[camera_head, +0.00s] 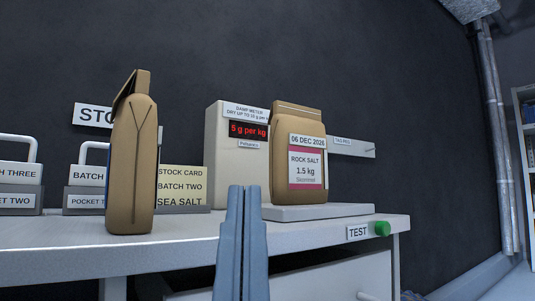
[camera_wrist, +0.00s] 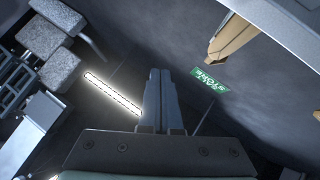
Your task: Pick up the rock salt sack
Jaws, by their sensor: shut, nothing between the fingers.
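The rock salt sack (camera_head: 298,190) is a brown paper bag with a folded top. Its label reads "06 DEC 2026, ROCK SALT 1.5 kg". It stands upright on the grey plate (camera_head: 335,211) of the damp meter (camera_head: 226,150), whose red display reads "5 g per kg". My gripper (camera_head: 243,188) is shut and empty, in front of the bench, left of the rock salt sack in the picture and apart from it. In the wrist view, my gripper (camera_wrist: 160,72) also shows shut. A brown sack (camera_wrist: 232,38) shows at upper right there; I cannot tell which one.
A second brown sack (camera_head: 132,165) stands side-on on the white bench (camera_head: 180,235), its label hidden. Behind it are a stock card (camera_head: 180,187) and handled pocket holders (camera_head: 88,185). A green TEST button (camera_head: 382,228) is on the bench's front edge. A pipe (camera_head: 492,140) is far right.

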